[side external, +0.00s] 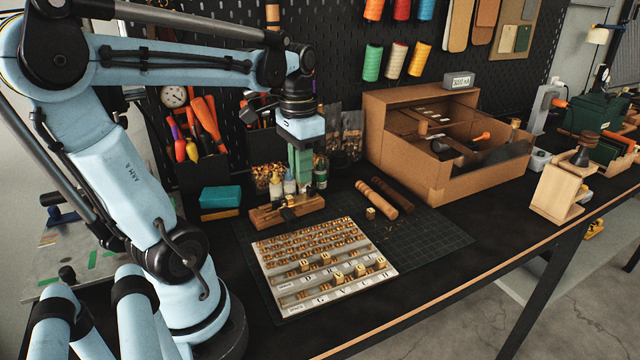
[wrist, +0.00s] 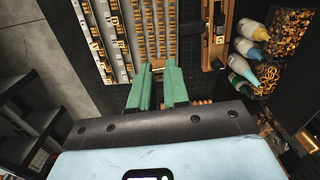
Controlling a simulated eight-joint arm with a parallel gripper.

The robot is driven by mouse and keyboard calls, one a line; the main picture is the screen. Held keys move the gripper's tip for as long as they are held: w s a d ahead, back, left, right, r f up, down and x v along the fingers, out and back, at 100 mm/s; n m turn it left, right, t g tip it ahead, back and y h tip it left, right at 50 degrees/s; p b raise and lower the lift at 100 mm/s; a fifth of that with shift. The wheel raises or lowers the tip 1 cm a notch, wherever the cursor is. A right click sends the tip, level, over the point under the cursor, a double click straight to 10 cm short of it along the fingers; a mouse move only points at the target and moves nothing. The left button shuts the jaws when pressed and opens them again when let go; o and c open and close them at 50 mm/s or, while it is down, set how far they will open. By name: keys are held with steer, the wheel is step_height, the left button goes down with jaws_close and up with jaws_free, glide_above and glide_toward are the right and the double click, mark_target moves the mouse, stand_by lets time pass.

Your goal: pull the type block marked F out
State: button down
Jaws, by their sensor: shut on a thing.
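My gripper (side external: 301,172) has green fingers and hangs near the wooden type holder (side external: 262,217), above the bench. In the wrist view its fingertips (wrist: 159,69) are close together on a small brass-coloured block, mostly hidden between them. No letter can be read on it. The white type tray (side external: 288,293) lies on the cutting mat, with rows of small brass type and several larger blocks (side external: 360,270) by letter labels. The tray also shows in the wrist view (wrist: 127,62), beyond the fingertips. I cannot make out a block marked F.
A single brass block (side external: 370,213) lies on the mat (side external: 435,238) behind the tray, near a wooden rod (side external: 385,197). Small bottles (side external: 290,186) stand beside my gripper. A cardboard box (side external: 410,166) stands at the back right.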

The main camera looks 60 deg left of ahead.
steer(key=shift+r, duration=1.2)
